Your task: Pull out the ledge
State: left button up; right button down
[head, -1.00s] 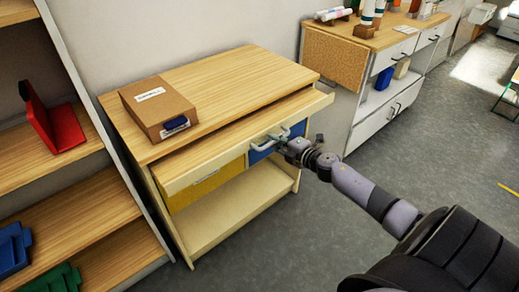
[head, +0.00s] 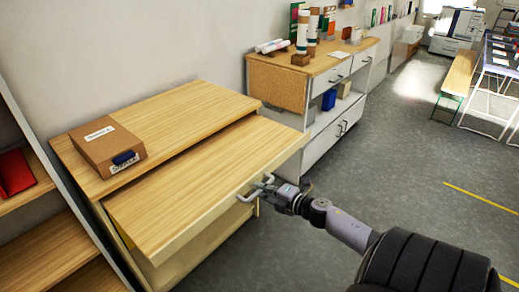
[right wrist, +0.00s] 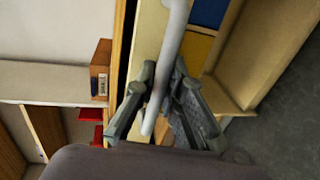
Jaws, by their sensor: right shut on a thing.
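The wooden ledge (head: 205,182) sticks well out from under the top of a small wooden cabinet (head: 180,110). A pale bar handle (head: 243,196) is on its front edge. My right gripper (head: 270,190) is at that handle in the head view. In the right wrist view the handle (right wrist: 171,60) runs between the two fingers of my right gripper (right wrist: 160,95), which is shut on it. My left gripper is not in view.
A cardboard box (head: 108,146) lies on the cabinet top at its left. A shelf unit (head: 45,245) stands close on the left. A second cabinet (head: 325,70) stands behind to the right. Grey floor (head: 410,165) is free on the right.

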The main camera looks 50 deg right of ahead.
jog(key=c, duration=1.7)
grip_release()
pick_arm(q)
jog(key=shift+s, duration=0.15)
pick_arm(e)
jog(key=shift+o, duration=0.2)
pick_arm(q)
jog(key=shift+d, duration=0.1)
pick_arm(e)
jog(key=a+v, duration=0.1)
jog(key=v, duration=1.1)
jog(key=shift+d, duration=0.4)
